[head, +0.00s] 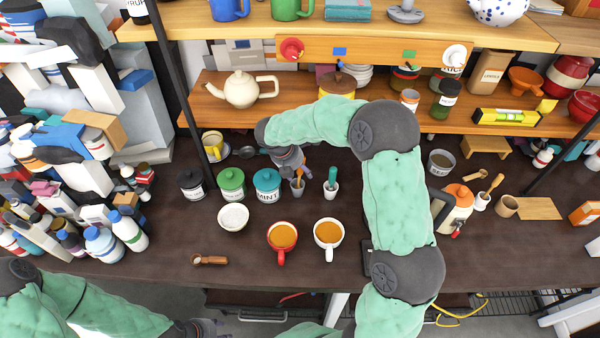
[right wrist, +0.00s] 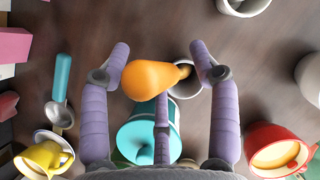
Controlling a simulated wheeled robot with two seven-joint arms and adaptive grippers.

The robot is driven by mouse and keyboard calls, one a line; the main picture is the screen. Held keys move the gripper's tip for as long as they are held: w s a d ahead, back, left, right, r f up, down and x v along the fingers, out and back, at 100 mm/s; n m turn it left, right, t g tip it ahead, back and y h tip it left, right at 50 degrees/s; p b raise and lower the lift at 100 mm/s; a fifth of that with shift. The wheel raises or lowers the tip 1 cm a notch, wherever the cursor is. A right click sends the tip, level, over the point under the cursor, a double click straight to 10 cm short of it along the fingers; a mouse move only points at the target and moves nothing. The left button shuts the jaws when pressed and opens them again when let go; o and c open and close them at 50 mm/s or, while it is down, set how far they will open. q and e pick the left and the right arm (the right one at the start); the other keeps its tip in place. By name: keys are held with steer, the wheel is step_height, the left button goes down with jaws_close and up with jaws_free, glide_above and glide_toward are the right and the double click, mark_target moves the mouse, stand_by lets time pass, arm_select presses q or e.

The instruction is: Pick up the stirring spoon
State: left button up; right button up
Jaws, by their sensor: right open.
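An orange-handled utensil (right wrist: 150,79), which may be the stirring spoon, leans in a small cup (right wrist: 186,80); its lower end is hidden. It also shows in the head view (head: 299,176). My right gripper (right wrist: 162,66) is open, with its fingers on both sides of the orange handle and not visibly closed on it. In the head view the right gripper (head: 291,160) is just behind the cup.
A teal-lidded MINT jar (head: 267,186) stands close left of the cup. Another small cup (head: 330,190) with a teal handle stands to the right. Red (head: 282,257) and white (head: 328,252) mugs stand in front. A low shelf (head: 225,112) overhangs the back.

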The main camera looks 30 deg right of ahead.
steer(key=c, duration=1.1)
